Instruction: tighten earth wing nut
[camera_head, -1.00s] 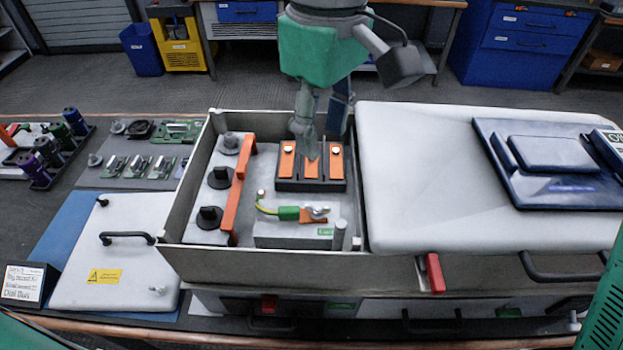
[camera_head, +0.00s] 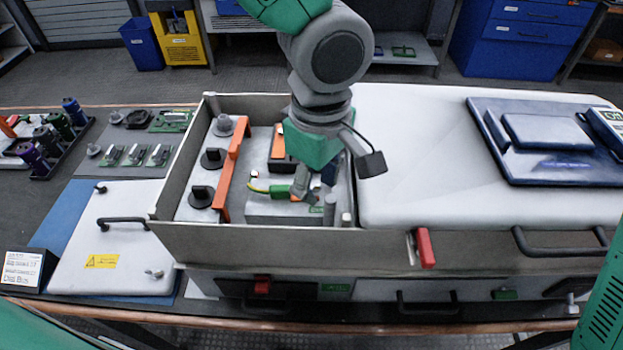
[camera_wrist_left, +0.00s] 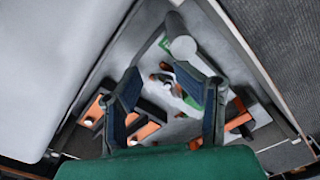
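The earth wing nut sits on the light-grey block (camera_head: 262,207) inside the open cabinet, at the end of the earth cable's green sleeve (camera_head: 279,192). My left gripper (camera_head: 313,190) reaches down over it and largely hides it in the head view. In the left wrist view the gripper (camera_wrist_left: 168,85) is open, with a dark finger on each side. Small metal and orange parts around the wing nut (camera_wrist_left: 166,79) show between and beyond the fingers. I cannot tell whether either finger touches it. My right gripper is not in view.
The cabinet wall (camera_head: 270,245) stands in front of the block. An orange bar (camera_head: 233,168) and black knobs (camera_head: 202,196) are to the left. A white cover (camera_head: 430,150) lies to the right, bearing a dark blue case (camera_head: 545,135). A grey post (camera_head: 346,218) stands near the front wall.

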